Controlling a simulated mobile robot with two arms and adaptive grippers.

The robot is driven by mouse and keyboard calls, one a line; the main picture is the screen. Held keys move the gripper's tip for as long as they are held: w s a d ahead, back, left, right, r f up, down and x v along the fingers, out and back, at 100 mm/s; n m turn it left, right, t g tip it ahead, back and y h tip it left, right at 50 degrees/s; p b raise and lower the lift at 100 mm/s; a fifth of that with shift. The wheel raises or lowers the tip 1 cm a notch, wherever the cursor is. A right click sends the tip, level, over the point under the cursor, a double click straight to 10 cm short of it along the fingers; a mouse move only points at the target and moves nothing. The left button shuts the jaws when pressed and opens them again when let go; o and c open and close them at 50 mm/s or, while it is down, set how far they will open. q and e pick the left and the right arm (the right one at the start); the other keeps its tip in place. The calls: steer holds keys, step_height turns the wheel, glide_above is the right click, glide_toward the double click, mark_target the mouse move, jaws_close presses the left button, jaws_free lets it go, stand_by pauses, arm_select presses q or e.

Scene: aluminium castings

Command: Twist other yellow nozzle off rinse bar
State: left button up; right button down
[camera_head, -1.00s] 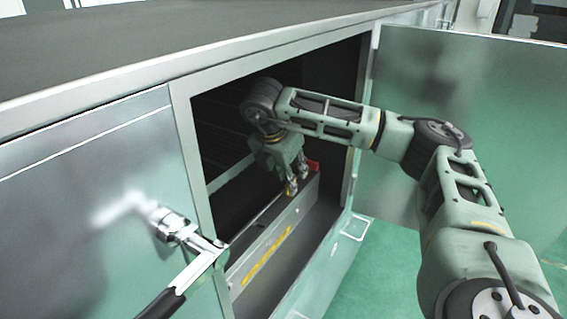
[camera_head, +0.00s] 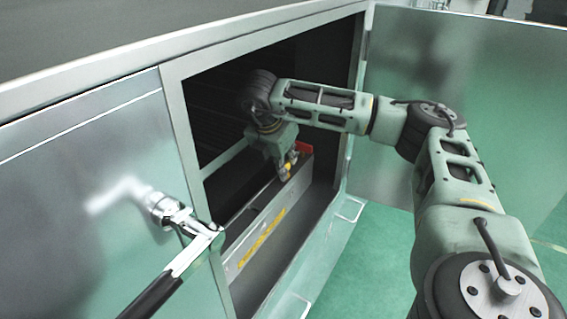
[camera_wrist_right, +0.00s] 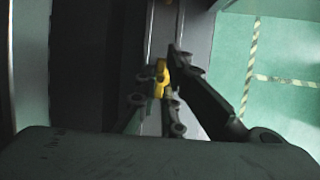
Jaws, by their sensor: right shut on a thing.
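My right gripper (camera_head: 288,168) reaches down inside the open cabinet at the far end of a long grey trough. In the right wrist view, its fingers (camera_wrist_right: 158,90) are shut on a small yellow nozzle (camera_wrist_right: 161,76). The nozzle is partly hidden by the fingers. A narrow grey strip (camera_wrist_right: 163,30) runs beyond the nozzle in the wrist view; I cannot tell whether it is the rinse bar or the trough's edge. A small red part (camera_head: 304,148) shows just behind the gripper. My left gripper is not in view.
The trough (camera_head: 276,205) has a yellow label on its side. The cabinet's open door (camera_head: 470,110) stands to the right of my arm. A closed door (camera_head: 80,200) with a metal lever handle (camera_head: 172,275) is at the left. Green floor (camera_head: 375,270) is free at right.

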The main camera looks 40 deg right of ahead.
steer(key=shift+f+n+t+b, duration=0.15)
steer(key=shift+n+t+b, duration=0.15)
steer(key=shift+n+b, duration=0.3)
steer(key=n+t+b, duration=0.1)
steer(key=n, duration=0.1)
steer(key=shift+s+d+n, duration=0.1)
steer(key=shift+n, duration=0.3)
steer(key=shift+n+y+b, duration=0.4)
steer(key=shift+n+y, duration=0.1)
steer(key=shift+n, duration=0.3)
steer(key=shift+n+t, duration=0.3)
steer(key=shift+n, duration=0.1)
